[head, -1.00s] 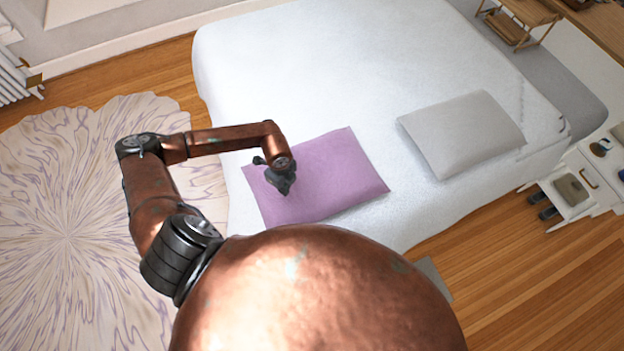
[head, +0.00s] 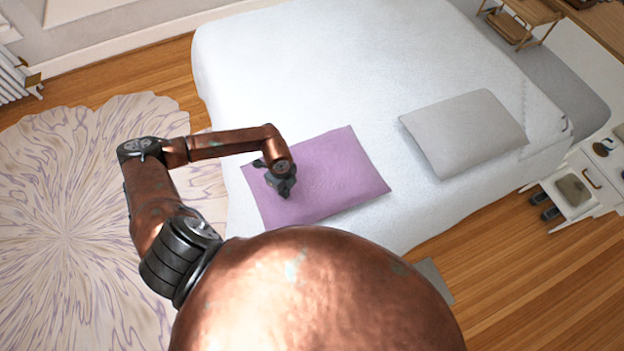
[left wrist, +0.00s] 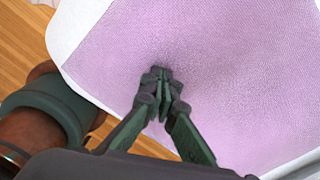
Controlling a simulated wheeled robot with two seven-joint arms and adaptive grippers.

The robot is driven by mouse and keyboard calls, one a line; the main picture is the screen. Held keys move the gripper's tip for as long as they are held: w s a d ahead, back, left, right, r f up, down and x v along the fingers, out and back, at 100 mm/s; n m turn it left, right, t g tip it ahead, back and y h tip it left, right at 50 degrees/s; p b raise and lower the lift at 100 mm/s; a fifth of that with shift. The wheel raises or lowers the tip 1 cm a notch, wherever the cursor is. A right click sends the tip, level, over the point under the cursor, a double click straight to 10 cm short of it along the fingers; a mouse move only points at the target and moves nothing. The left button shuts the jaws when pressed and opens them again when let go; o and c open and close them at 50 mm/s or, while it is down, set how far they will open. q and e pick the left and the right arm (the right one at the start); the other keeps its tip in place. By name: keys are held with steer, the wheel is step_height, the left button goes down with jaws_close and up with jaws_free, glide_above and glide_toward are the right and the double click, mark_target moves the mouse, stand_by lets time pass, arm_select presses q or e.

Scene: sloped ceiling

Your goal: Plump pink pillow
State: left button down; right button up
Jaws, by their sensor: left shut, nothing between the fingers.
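The pink pillow (head: 335,177) lies flat on the near edge of the white bed (head: 300,75). My left gripper (head: 285,190) is over the left part of the pillow, pointing down. In the left wrist view the pillow (left wrist: 220,60) fills most of the picture. There the fingertips of my left gripper (left wrist: 160,74) are together, with nothing between them. A dark, dented patch of pillow surrounds the tips, and they seem to press into it. My right gripper is not in view.
A grey-white pillow (head: 465,132) lies on the bed to the right. A white nightstand (head: 590,185) with an open drawer stands at the right. A patterned rug (head: 70,200) covers the floor at left. A small wooden rack (head: 520,25) is at the top right.

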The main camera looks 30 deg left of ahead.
arm_select(q)
steer(key=shift+s, duration=0.1)
stand_by(0.3)
steer(key=shift+r+p, duration=1.2)
steer(key=shift+r, duration=0.25)
steer(key=shift+f, duration=0.1)
steer(key=shift+f, duration=0.2)
steer(key=shift+f+b, duration=0.25)
steer(key=shift+b, duration=0.15)
steer(key=shift+f+b, duration=0.6)
steer(key=shift+f, duration=0.4)
steer(key=shift+r, duration=0.15)
steer(key=shift+r+p, duration=0.25)
steer(key=shift+p, duration=0.05)
steer(key=shift+r+p, duration=0.8)
steer(key=shift+r, duration=0.25)
